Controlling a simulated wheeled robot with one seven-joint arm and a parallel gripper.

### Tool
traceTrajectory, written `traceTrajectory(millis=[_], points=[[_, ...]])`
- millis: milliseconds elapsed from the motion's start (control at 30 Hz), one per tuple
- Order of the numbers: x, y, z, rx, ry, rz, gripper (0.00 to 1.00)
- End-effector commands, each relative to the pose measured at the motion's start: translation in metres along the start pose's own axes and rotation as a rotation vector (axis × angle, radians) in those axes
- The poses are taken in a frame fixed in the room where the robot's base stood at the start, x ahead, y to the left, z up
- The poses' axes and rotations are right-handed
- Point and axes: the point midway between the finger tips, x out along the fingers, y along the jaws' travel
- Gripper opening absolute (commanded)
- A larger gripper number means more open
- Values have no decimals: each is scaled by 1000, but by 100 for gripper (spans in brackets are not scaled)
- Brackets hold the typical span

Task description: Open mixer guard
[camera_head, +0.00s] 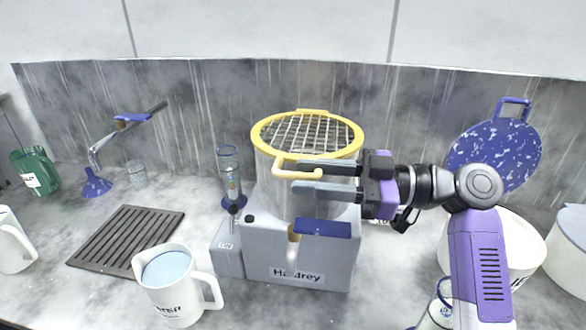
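The mixer (293,253) is a grey box labelled "Hardrey" with a clear round bowl on top, in the middle of the head view. My gripper (306,179) reaches in from the right at the bowl's front. Its two grey fingers are apart, and their tips are close to the front handle. I cannot tell whether they touch it.
A white water jug (172,287) stands front left by a dark slatted grate (125,239). A blue-based glass cylinder (230,177) stands just left of the mixer. A white bucket (512,243) and a speckled blue lid (493,149) are at the right. A stone splashback (200,95) runs behind.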

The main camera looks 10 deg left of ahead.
Motion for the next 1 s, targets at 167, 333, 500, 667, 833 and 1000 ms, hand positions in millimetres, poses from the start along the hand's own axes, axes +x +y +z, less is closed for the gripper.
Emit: traceTrajectory(millis=[167, 333, 500, 667, 833, 1000], points=[[21, 0, 0, 2, -1, 0, 34], [28, 0, 0, 2, 0, 1, 34], [28, 0, 1, 1, 0, 1, 34], [28, 0, 1, 1, 0, 1, 13], [28, 0, 0, 1, 0, 1, 0], [28, 0, 0, 1, 0, 1, 0]])
